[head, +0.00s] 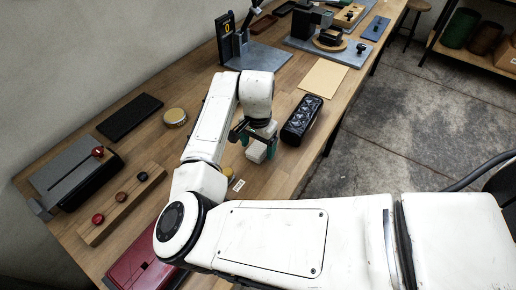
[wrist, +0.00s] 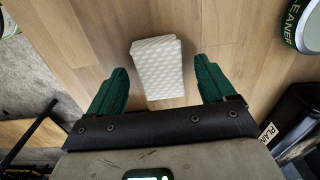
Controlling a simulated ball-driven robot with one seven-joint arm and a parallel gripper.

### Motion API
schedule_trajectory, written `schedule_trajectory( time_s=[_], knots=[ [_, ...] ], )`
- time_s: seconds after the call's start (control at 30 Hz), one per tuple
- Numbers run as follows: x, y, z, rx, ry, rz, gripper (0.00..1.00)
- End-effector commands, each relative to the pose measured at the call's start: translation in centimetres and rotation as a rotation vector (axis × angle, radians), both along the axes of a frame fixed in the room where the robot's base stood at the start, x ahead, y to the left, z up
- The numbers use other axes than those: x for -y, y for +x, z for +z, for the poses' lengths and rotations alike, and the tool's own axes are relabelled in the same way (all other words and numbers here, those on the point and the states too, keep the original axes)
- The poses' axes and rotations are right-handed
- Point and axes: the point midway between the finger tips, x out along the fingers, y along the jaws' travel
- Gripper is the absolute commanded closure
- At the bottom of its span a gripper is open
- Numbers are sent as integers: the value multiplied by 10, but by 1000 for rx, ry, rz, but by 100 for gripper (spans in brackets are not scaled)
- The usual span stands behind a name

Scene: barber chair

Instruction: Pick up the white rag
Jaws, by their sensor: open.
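The white rag (wrist: 158,68) is a small folded, textured block lying on the wooden bench. In the wrist view it sits between and a little beyond the two green fingertips of my gripper (wrist: 160,85), with a gap on each side. In the head view the rag (head: 257,152) is just below my gripper (head: 256,140), which partly hides it. My gripper is open and empty, with its fingers pointing down over the rag.
A round tin (head: 175,117), a black pad (head: 130,117) and a wooden strip with knobs (head: 122,203) lie to the left. The bench's front edge (head: 330,140) is near.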

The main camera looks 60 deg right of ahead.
Motion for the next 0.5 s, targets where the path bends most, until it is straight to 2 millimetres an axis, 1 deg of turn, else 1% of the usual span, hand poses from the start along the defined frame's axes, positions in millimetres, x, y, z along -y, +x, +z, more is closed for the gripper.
schedule_trajectory(
  time_s=[0.1, 0.33, 0.5],
  knots=[
    [0, -1, -8, 0, 1, -1, 17],
    [0, 0, -9, 1, 0, -1, 17],
    [0, 0, -9, 0, 0, -1, 33]
  ],
)
